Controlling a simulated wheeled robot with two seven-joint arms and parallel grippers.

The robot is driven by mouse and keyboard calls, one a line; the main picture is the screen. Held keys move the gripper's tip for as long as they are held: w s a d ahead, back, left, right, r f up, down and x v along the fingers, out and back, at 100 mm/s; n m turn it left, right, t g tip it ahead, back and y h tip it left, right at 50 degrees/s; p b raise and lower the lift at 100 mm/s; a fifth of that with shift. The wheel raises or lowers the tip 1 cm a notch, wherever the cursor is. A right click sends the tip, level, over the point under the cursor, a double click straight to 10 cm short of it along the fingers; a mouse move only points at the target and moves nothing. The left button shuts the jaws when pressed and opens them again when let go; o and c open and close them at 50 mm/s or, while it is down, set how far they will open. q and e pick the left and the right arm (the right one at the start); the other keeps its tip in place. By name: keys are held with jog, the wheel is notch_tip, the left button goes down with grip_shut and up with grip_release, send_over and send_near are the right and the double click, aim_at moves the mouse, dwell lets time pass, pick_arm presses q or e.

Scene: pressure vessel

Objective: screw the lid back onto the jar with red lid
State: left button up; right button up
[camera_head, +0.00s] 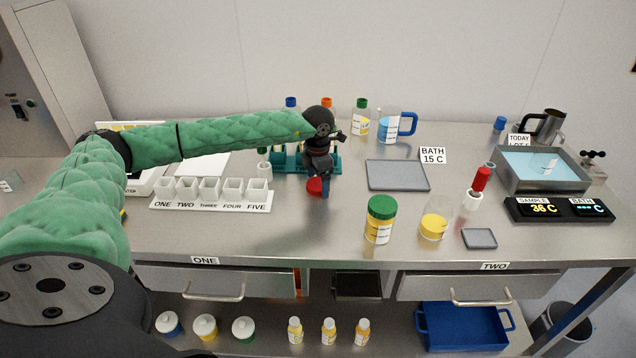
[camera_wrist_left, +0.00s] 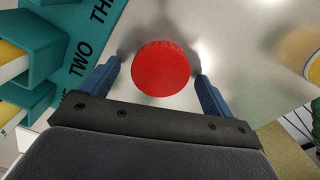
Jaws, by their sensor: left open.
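A round red lid (camera_head: 314,186) lies on the steel table, just in front of the teal rack. In the left wrist view the red lid (camera_wrist_left: 160,68) shows from above, between the two blue fingers and apart from both. My left gripper (camera_head: 323,192) points down over the lid, open and empty, and partly hides it in the head view. A clear jar with yellow contents (camera_head: 433,227) stands to the right with no lid visible on it. My right gripper is not in view.
The teal rack (camera_head: 331,163) stands close behind the lid. A green-lidded jar (camera_head: 379,222) stands left of the clear jar. A white cup row (camera_head: 211,203) lies left, a grey mat (camera_head: 397,176) right. Bare table lies between the lid and the green-lidded jar.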

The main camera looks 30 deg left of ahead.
pick_arm(q)
jog(key=shift+f, duration=0.15)
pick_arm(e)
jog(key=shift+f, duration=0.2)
pick_arm(q)
jog(key=c, duration=1.1)
jog(key=shift+o, duration=0.2)
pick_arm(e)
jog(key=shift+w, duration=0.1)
pick_arm(q)
jog(key=r+b, duration=0.1)
jog(key=r, duration=0.2)
jog(key=d+r+b, duration=0.1)
jog(key=shift+w+r+b, duration=0.2)
jog(key=shift+w+b, duration=0.15)
jog(key=w+d+r+b, duration=0.3)
jog(key=w+d+r, duration=0.3)
jog(key=w+d, duration=0.1)
jog(key=shift+w+d+r, duration=0.15)
jog(key=shift+d+r, duration=0.05)
jog(key=shift+r, duration=0.15)
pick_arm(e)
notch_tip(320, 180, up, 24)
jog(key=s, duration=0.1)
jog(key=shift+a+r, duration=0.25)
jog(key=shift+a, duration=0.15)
